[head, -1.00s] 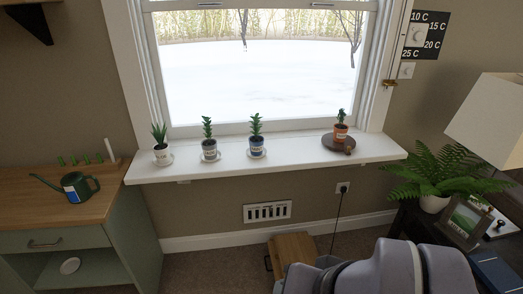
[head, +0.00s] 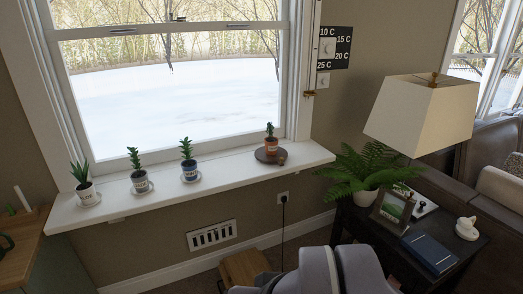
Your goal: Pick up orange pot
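The orange pot (head: 271,145) holds a small green plant and stands upright on a dark round base (head: 262,156) near the right end of the white windowsill (head: 133,203). A small brown thing sits on the base just right of the pot. Part of my arm shows at the bottom middle of the head view, below the sill and apart from the pot. My gripper cannot be made out in this view.
A white pot (head: 87,194), a grey pot (head: 140,182) and a blue pot (head: 189,170) stand left on the sill. A dark side table with a fern (head: 354,172), lamp (head: 420,113) and blue book (head: 430,250) is at right. A wooden stool (head: 243,266) stands below the sill.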

